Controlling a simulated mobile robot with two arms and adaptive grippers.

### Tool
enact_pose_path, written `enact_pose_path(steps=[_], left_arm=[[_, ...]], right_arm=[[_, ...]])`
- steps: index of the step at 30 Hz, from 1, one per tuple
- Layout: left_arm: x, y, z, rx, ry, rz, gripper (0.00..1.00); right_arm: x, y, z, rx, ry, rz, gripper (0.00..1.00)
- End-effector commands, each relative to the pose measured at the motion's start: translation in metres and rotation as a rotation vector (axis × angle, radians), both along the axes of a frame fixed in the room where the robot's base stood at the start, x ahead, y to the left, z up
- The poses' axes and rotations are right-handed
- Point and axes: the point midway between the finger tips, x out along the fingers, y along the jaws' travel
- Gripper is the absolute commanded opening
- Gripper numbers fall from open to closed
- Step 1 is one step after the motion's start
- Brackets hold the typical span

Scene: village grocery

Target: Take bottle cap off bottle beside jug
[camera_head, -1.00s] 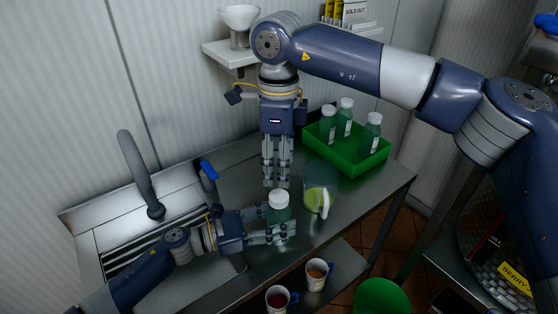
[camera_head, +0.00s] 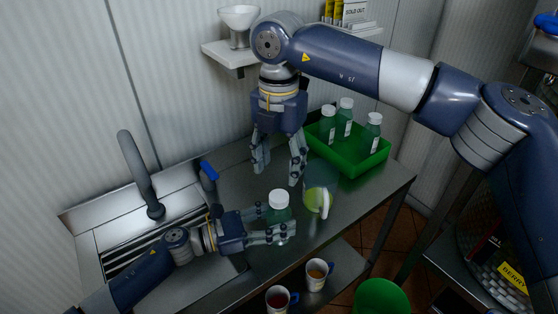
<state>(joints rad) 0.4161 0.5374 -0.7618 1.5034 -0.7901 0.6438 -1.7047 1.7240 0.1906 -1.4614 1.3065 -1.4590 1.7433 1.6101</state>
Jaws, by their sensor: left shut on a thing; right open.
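A green bottle (camera_head: 280,216) with a white cap (camera_head: 278,197) stands upright at the front of the metal counter. My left gripper (camera_head: 277,223) comes in from the left and is shut on the bottle's body. A clear jug (camera_head: 320,187) with yellow-green content and a pale handle stands just right of the bottle. My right gripper (camera_head: 279,174) points down above and behind the bottle, open and empty. Its fingers are spread apart, clear of the cap. The cap is on the bottle.
A green crate (camera_head: 367,163) with 3 capped bottles stands at the back right. A sink with a tap (camera_head: 142,176) is on the left. A green bin (camera_head: 381,298) is below.

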Motion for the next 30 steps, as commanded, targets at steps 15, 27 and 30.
enact_pose_path(steps=[15, 27, 30], left_arm=[[0.0, 0.0, 0.0, 0.0, 0.001, -0.001, 0.0], [0.0, 0.0, 0.0, 0.0, 0.001, -0.001, 0.0], [0.0, 0.0, 0.0, 0.0, 0.001, -0.001, 0.0]], right_arm=[[0.0, 0.0, 0.0, -0.001, 0.0, -0.789, 0.52], [0.0, -0.001, -0.035, -0.004, 0.001, -0.861, 0.52], [0.0, 0.0, -0.05, -0.004, 0.002, -0.861, 0.52]])
